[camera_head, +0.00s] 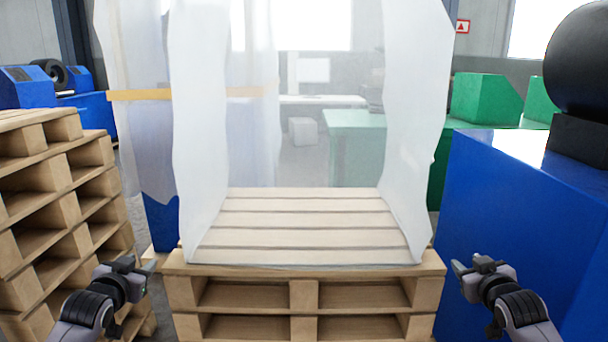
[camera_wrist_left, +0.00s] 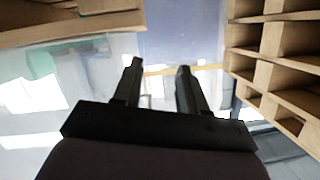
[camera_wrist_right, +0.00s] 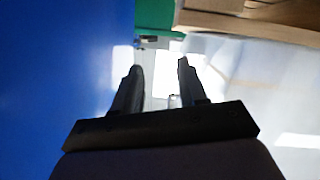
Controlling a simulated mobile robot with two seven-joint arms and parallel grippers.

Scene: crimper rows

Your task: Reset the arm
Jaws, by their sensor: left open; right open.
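My left gripper (camera_head: 146,270) is at the lower left in the head view, between the pallet stack on the left and the middle pallets. It is open and empty; its two fingers stand apart in the left wrist view (camera_wrist_left: 158,85). My right gripper (camera_head: 464,266) is at the lower right in the head view, in front of the blue machine and right of the middle pallets. It is open and empty; its fingers stand apart in the right wrist view (camera_wrist_right: 160,80).
Wooden pallets (camera_head: 303,295) stand in the middle, with translucent plastic sheeting (camera_head: 200,120) upright above their slatted top. A tall pallet stack (camera_head: 60,190) is at the left. A blue machine (camera_head: 520,210) with a black roller is close at the right. A green table (camera_head: 355,122) stands behind.

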